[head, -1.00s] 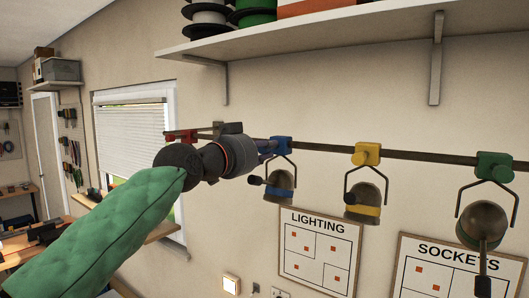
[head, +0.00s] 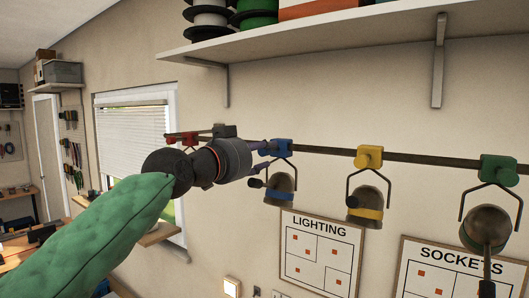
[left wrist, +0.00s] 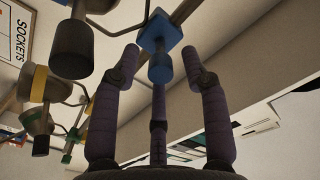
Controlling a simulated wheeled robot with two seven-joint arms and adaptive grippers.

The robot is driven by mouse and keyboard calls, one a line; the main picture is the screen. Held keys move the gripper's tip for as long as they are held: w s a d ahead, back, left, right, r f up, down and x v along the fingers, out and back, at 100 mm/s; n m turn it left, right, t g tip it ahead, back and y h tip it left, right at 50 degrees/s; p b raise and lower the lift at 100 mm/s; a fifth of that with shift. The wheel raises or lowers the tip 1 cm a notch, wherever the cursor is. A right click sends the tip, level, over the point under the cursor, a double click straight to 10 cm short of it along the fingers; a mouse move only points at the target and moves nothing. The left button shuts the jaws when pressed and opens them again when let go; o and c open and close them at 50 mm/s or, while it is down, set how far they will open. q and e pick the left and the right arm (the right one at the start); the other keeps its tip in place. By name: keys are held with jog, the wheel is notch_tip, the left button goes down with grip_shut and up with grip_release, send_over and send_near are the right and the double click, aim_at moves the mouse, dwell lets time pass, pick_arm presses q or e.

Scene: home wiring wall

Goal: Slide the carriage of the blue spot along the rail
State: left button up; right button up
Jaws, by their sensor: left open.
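The blue carriage (head: 281,148) hangs on the dark rail (head: 418,157), with the blue-banded spot (head: 281,188) on a bracket below it. My left gripper (head: 264,151) is just left of the blue carriage, its purple fingers reaching toward it. In the left wrist view, the blue carriage (left wrist: 160,32) with its blue knob (left wrist: 161,69) lies between the spread fingertips of my left gripper (left wrist: 163,65). The gripper is open; no finger clearly touches the knob. My right gripper is not in view.
A red carriage (head: 182,139) is on the rail to the left, partly behind my arm. The yellow carriage (head: 369,157) and green carriage (head: 498,169) hang to the right with their spots. A shelf (head: 350,40) runs above. Bare rail lies between blue and yellow.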

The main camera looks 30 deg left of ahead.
pick_arm(q)
jog(key=s, duration=1)
jog(key=shift+a, duration=0.35)
